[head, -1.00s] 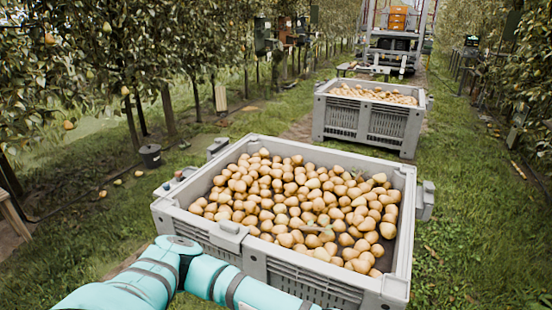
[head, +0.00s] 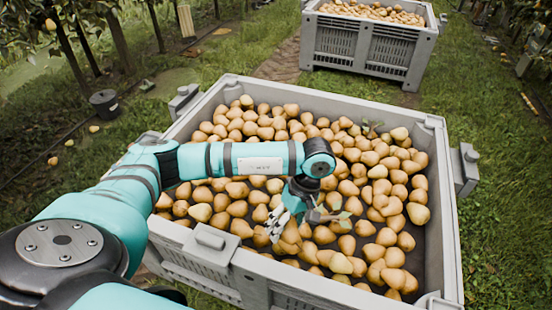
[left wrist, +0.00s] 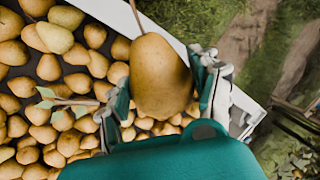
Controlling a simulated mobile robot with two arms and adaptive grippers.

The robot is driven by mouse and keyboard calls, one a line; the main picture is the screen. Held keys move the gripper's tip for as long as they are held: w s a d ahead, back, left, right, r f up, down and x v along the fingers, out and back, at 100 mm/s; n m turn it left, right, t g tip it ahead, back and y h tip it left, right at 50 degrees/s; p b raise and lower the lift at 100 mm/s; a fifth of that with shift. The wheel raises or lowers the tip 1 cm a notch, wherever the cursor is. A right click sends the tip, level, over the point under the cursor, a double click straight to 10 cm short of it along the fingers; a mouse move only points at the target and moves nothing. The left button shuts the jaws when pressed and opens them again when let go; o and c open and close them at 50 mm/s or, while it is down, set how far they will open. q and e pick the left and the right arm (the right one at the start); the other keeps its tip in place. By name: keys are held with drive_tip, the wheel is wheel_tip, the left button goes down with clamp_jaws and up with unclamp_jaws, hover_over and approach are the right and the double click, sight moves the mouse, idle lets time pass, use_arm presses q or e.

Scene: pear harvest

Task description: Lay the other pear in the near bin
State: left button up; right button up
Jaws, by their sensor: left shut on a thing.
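The near bin (head: 445,215) is a large grey crate filled with many tan pears. My left arm reaches in from the left over its near wall, and my left gripper (head: 278,222) points down over the pears. In the left wrist view the gripper (left wrist: 166,100) is shut on a brown-yellow pear (left wrist: 158,72), one finger on each side, stem towards the top left. Pears in the bin show behind and to the left of it. In the head view I cannot clearly tell the held pear from those beneath. My right gripper is not in view.
A second grey bin of pears (head: 365,42) stands farther back. A dark bucket (head: 104,104) stands on grass at left.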

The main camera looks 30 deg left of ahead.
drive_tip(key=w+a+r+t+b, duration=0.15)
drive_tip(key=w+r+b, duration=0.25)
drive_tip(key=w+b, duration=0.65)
use_arm(q)
drive_tip(key=w+a+m+t+b, duration=0.25)
drive_tip(key=w+a+m, duration=0.65)
drive_tip(key=m, duration=0.6)
drive_tip(key=w+a+m+t+b, duration=0.2)
drive_tip(key=w+a+m+t, duration=0.3)
drive_tip(key=w+m, duration=0.7)
use_arm(e)
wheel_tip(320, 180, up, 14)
drive_tip(key=b, duration=0.5)
use_arm(q)
wheel_tip(320, 180, down, 10)
drive_tip(key=s+a+m+b, duration=0.1)
drive_tip(key=s+m+b, duration=0.1)
drive_tip(key=shift+a+r+g+h+b, duration=0.25)
drive_tip(key=shift+g+h+b, duration=0.1)
drive_tip(key=shift+h+b, duration=0.05)
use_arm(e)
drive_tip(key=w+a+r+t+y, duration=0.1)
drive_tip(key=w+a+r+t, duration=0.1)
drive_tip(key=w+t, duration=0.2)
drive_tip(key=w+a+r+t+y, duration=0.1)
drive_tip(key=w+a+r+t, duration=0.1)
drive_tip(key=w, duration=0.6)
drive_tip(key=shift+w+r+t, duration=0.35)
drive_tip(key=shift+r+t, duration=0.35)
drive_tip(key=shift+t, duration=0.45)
